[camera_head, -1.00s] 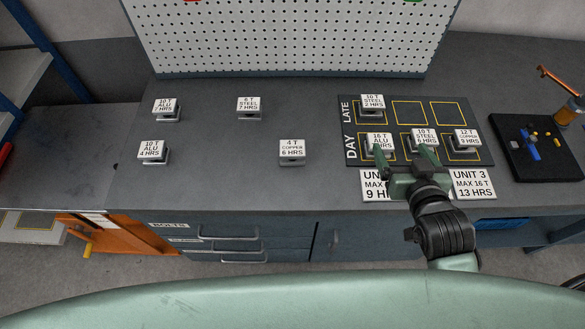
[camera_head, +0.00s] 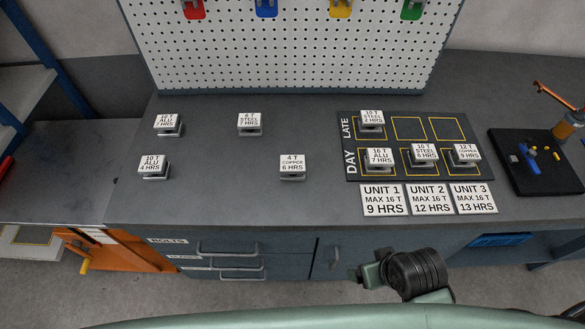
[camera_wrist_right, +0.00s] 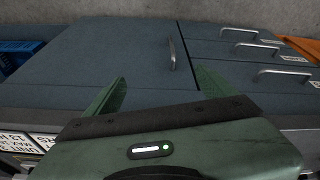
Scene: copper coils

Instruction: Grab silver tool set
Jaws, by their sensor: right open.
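No thing is clearly marked as a silver tool set. Grey metal pieces hang at the top of the pegboard (camera_head: 300,60) in the head view, with a red tag (camera_head: 194,9), a blue tag (camera_head: 266,8), a yellow tag (camera_head: 341,8) and a green tag (camera_head: 411,9). The frame's top edge cuts them off. My right gripper (camera_head: 357,276) is low in front of the cabinet, far from the pegboard. In the right wrist view, its green fingers (camera_wrist_right: 162,90) are open and empty, facing the cabinet front. My left gripper is not in view.
Several labelled silver-grey blocks, such as the 4 T copper block (camera_head: 292,167), stand on the dark worktop (camera_head: 220,190). Others stand on a black planning board (camera_head: 480,170). A black tray (camera_head: 560,175) holds small parts at right. Drawer handles (camera_head: 228,247) protrude from the cabinet front.

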